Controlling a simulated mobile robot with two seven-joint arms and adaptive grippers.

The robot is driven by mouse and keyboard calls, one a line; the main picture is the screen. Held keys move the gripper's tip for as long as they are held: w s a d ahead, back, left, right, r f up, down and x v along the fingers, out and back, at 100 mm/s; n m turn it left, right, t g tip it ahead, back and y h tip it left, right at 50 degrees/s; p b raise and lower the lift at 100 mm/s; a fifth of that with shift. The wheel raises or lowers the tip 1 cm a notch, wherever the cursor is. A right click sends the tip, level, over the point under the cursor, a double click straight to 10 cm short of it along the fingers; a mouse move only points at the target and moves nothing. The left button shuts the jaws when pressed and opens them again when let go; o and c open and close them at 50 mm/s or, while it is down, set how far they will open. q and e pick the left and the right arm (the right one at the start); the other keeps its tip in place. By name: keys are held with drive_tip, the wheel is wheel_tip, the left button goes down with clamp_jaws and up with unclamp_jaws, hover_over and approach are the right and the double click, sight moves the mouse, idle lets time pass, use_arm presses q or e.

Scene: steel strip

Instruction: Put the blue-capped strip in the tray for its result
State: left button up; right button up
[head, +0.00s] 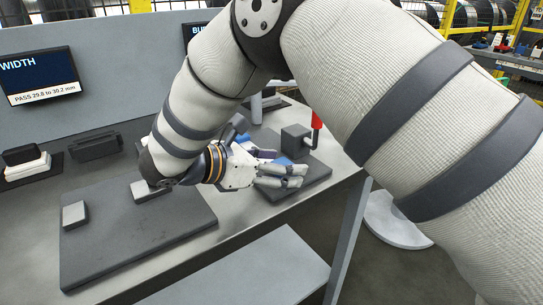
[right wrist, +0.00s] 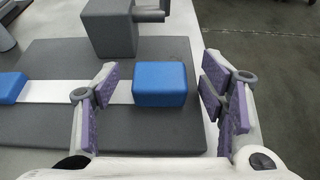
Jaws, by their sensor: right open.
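The blue-capped strip is a pale flat strip (right wrist: 62,92) with a blue block (right wrist: 160,83) at one end and another blue block (right wrist: 10,84) at the left picture edge. It lies on a dark grey plate (right wrist: 165,130). My right gripper (right wrist: 160,76) is open, with purple-padded fingers on either side of the nearer blue block and visible gaps to it. In the head view the right gripper (head: 283,175) is over the right-hand plate, and blue (head: 243,142) shows behind it. My left gripper is not in view. I cannot tell which holder is the result tray.
A grey block fixture (head: 295,139) with a red handle (head: 317,121) stands behind the gripper. A larger plate (head: 120,245) with two grey blocks lies left. A display (head: 40,76) reads WIDTH, PASS 29.8 to 30.2 mm. Dark holders (head: 95,146) stand below it. My arm hides much of the bench.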

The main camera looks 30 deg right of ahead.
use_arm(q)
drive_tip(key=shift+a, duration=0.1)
use_arm(e)
drive_tip(key=shift+a+r, duration=0.1)
